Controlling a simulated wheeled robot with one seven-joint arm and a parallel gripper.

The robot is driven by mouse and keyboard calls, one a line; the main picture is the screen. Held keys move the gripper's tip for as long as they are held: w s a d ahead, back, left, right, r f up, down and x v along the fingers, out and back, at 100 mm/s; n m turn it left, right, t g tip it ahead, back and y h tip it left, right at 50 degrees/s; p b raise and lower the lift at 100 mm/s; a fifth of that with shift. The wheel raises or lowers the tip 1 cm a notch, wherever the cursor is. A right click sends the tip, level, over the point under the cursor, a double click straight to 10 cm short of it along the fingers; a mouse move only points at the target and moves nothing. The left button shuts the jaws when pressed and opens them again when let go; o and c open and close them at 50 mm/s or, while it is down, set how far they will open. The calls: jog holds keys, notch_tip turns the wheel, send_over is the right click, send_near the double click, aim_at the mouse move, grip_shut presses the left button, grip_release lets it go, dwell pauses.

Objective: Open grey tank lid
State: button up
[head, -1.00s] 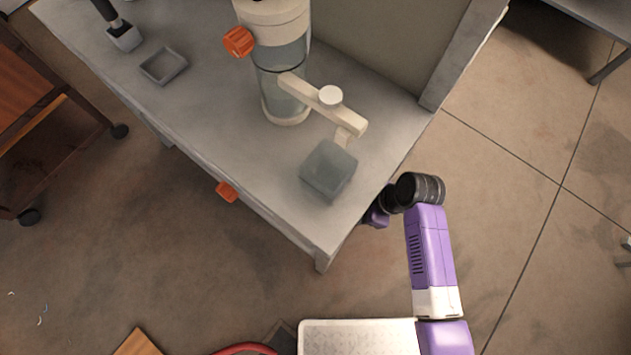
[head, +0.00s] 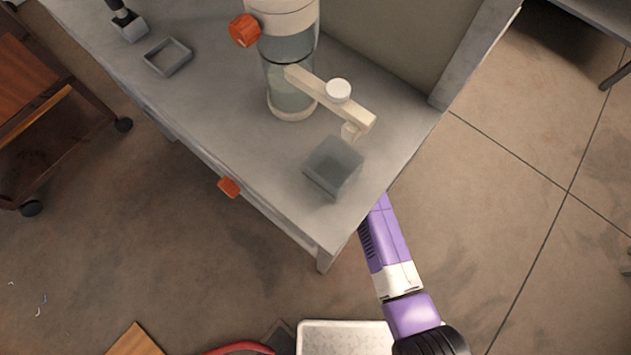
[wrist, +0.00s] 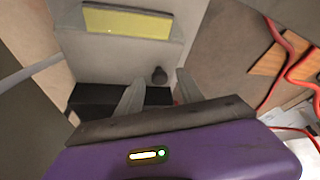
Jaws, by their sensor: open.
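A clear cylindrical tank (head: 290,85) with a cream upper collar (head: 283,18) stands on the grey table; its top is cut off by the head view's upper edge. I cannot make out a grey lid on it. An orange knob (head: 244,30) sits on its left side, and a cream arm (head: 335,92) with a white round cap reaches right from it. A grey translucent box (head: 333,167) stands below that arm's end. My gripper (wrist: 158,88) is open in the wrist view, with nothing between its fingers. In the head view it is hidden by the table corner.
The grey table (head: 225,135) has an orange handle (head: 229,187) on its front side. A small open tray (head: 168,57) lies at its left, and a grey upright panel (head: 405,35) stands behind. A wooden cart (head: 35,110) is at far left. The floor at right is clear.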

grip_shut()
dwell(1.5)
